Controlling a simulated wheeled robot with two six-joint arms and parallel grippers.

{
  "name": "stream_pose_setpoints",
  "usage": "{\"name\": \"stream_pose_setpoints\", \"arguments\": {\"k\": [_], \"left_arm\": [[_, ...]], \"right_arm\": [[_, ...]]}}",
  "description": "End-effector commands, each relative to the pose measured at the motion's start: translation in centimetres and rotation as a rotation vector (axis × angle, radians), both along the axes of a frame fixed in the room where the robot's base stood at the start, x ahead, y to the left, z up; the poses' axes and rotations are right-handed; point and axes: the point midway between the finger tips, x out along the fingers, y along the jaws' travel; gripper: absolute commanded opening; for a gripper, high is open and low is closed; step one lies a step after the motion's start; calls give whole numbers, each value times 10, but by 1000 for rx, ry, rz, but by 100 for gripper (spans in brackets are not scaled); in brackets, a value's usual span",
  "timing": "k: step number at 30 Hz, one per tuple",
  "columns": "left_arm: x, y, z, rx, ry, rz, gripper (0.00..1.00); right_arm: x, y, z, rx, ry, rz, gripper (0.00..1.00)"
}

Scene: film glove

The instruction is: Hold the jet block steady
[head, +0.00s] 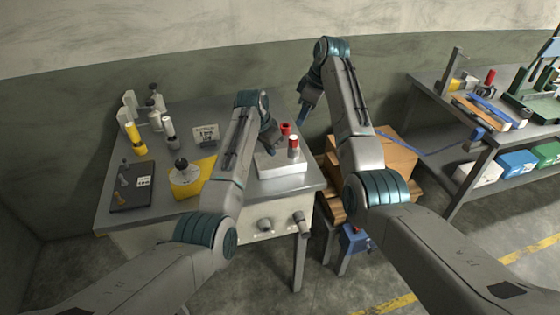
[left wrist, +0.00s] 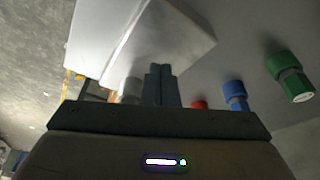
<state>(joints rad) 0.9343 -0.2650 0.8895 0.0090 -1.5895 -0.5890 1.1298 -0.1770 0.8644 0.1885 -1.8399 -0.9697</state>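The pale block (head: 284,165), which I take to be the jet block, lies near the right end of the grey table. A red-topped pale cylinder (head: 293,148) and a red piece (head: 286,128) show at its back side. My left gripper (head: 270,142) is over the block's back left part; contact cannot be told. In the left wrist view a large white block (left wrist: 170,35) fills the upper middle, and the left fingertips (left wrist: 160,72) are close together with nothing seen between them. My right gripper (head: 303,118) hangs higher, behind the table's right end; its finger opening is unclear.
A loaded workbench (head: 470,130) is farther right.

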Motion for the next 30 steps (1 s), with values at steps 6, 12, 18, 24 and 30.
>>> {"name": "stream_pose_setpoints", "arguments": {"k": [6,12,18,24,30], "left_arm": [[0,0,-2,0,0,0,0],[0,0,-2,0,0,0,0],[0,0,-5,1,1,0,0],[0,0,-11,0,0,0,0],[0,0,-17,0,0,0,0]], "right_arm": [[0,0,0,0,0,0,36],[0,0,0,0,0,0,36],[0,0,0,0,0,0,36],[0,0,0,0,0,0,36],[0,0,0,0,0,0,36]]}}
